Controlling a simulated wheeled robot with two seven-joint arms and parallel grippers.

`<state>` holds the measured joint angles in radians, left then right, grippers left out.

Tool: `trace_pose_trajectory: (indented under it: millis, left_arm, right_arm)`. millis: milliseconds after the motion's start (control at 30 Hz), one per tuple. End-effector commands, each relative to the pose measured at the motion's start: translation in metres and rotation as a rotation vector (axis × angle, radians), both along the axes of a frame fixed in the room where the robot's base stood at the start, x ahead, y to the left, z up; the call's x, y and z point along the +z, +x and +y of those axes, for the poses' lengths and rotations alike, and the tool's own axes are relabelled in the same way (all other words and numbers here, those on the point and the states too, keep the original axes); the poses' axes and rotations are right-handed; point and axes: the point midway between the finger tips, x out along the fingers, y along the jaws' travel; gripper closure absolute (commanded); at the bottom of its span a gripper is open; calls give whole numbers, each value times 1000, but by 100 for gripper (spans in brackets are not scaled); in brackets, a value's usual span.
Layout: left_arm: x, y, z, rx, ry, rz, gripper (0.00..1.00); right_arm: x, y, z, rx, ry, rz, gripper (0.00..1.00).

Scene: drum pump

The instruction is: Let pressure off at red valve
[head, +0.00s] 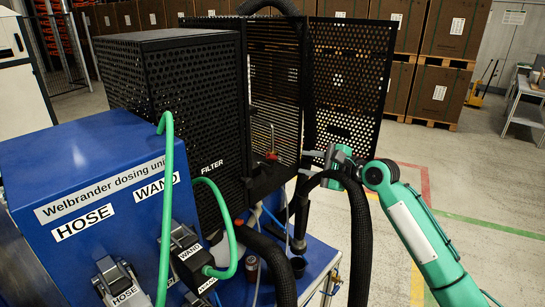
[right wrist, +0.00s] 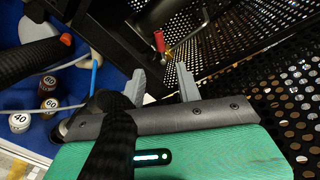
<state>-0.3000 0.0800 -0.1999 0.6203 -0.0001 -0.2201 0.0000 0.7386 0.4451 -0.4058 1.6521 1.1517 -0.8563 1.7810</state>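The red valve (head: 271,155) is a small red handle at the dark shelf between the filter box and the perforated guard panels. In the right wrist view the red handle (right wrist: 159,42) shows near the top centre, beyond the fingertips. My right gripper (head: 306,161) points left toward the valve from the right, with a gap between them. In the right wrist view its two grey fingers (right wrist: 163,82) stand apart with nothing between them. A black hose hides part of the gripper body. My left gripper is in neither view.
The black filter box (head: 175,110) stands left of the valve, behind the blue dosing unit (head: 95,190) with its green hoses. Perforated guard panels (head: 350,75) enclose the back. A thick black hose (head: 358,230) hangs by my right arm. Numbered caps (right wrist: 48,83) lie low left.

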Motion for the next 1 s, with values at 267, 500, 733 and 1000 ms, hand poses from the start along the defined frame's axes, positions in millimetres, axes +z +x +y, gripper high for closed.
trace_pose_trajectory:
  millis: [267,500,733,1000]
  left_arm:
    - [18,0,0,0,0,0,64]
    - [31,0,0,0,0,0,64]
    - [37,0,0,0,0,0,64]
    - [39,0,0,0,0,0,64]
  right_arm:
    - [-6,32,35,1,2,3,65]
    - [-17,64,67,0,2,1,65]
    - [-25,83,87,0,2,0,65]
    - [-28,90,94,-1,1,-1,65]
